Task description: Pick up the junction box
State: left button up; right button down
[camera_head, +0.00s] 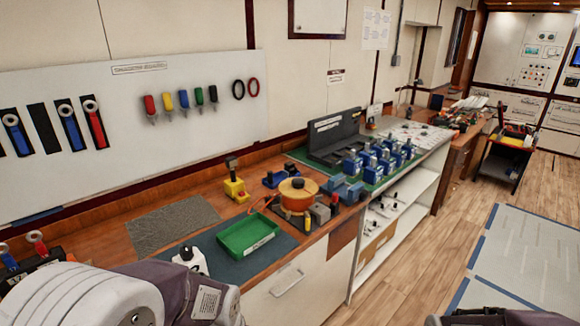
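I cannot tell for sure which item is the junction box. A small grey box (320,213) stands on the wooden bench beside a round orange container (297,195), at the bench's front edge. Blue-grey blocks (350,192) sit just to the right of the container. Parts of my own arms fill the bottom left and show at the bottom right edge. Neither gripper's fingers are in view, so I cannot see what they hold.
A green tray (247,234) lies on a dark mat (270,247). A yellow block with a lever (235,189) stands behind it. Rows of blue breakers (372,162) fill the green mat further right. A grey mat (170,223) is bare.

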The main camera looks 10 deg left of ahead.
aim_at(197, 262)
jog(key=j+u, duration=0.1)
jog(key=u, duration=1.2)
